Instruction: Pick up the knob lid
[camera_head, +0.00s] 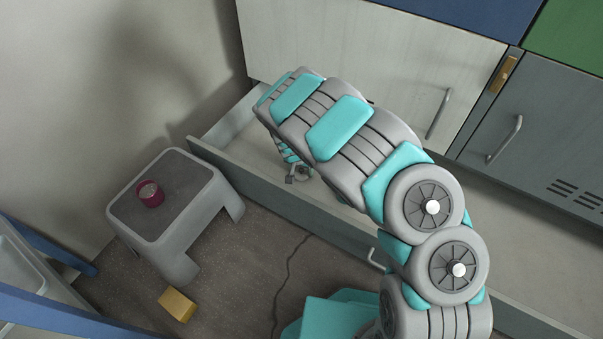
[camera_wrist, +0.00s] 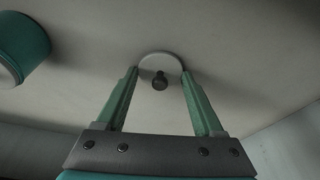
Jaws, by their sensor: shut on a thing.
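The knob lid (camera_wrist: 150,63) is a pale round disc with a dark knob (camera_wrist: 160,81) at its middle. In the wrist view it lies between the two green fingers of my gripper (camera_wrist: 160,70), which are shut on its opposite edges. A pale surface is behind it; I cannot tell whether the lid touches that surface. In the head view my arm reaches over the open drawer (camera_head: 262,182) and hides most of the gripper and lid.
A teal cylinder (camera_wrist: 22,45) is at upper left in the wrist view. Drawer walls surround the gripper. A grey stool (camera_head: 190,213) with a dark red cup (camera_head: 150,200) stands left of the drawer. A yellow block (camera_head: 177,305) lies on the floor.

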